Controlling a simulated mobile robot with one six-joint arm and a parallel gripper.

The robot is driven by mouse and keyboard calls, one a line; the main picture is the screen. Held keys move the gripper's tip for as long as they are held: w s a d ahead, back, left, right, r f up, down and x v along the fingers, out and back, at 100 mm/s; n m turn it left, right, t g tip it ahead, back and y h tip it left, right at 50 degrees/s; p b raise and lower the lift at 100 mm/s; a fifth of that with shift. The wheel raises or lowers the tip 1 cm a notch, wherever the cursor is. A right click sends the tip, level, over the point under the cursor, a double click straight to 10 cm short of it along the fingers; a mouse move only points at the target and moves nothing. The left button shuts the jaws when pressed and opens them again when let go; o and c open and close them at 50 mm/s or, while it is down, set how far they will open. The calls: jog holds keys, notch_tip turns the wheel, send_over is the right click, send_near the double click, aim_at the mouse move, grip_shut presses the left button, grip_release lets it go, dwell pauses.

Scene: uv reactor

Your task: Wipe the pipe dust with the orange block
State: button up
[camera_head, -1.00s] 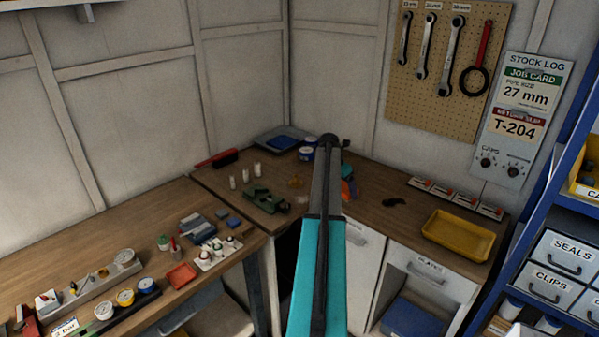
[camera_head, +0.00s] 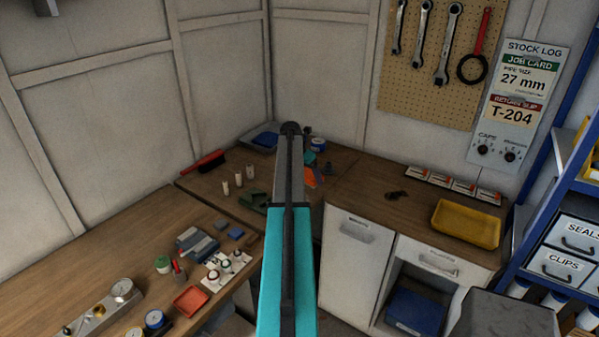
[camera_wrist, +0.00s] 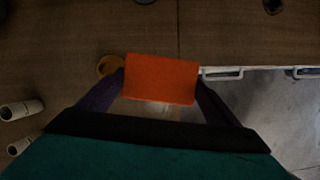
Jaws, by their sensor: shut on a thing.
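My gripper (camera_wrist: 160,88) is shut on the orange block (camera_wrist: 160,78), with a dark finger on each side of it in the wrist view. The block is held above the wooden bench top, near its front edge; I cannot tell the height. In the head view my arm reaches over the corner bench, and an orange patch, likely the block (camera_head: 311,177), shows just right of the arm. My gripper itself is mostly hidden there. I cannot make out the pipe dust in either view.
A brass-coloured ring (camera_wrist: 110,66) lies left of the block. White cylinders (camera_wrist: 20,110) stand at the lower left of the wrist view. Wrenches hang on the pegboard (camera_head: 425,95).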

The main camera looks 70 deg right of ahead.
jog(key=shift+w, duration=0.3)
jog(key=shift+s, duration=0.1)
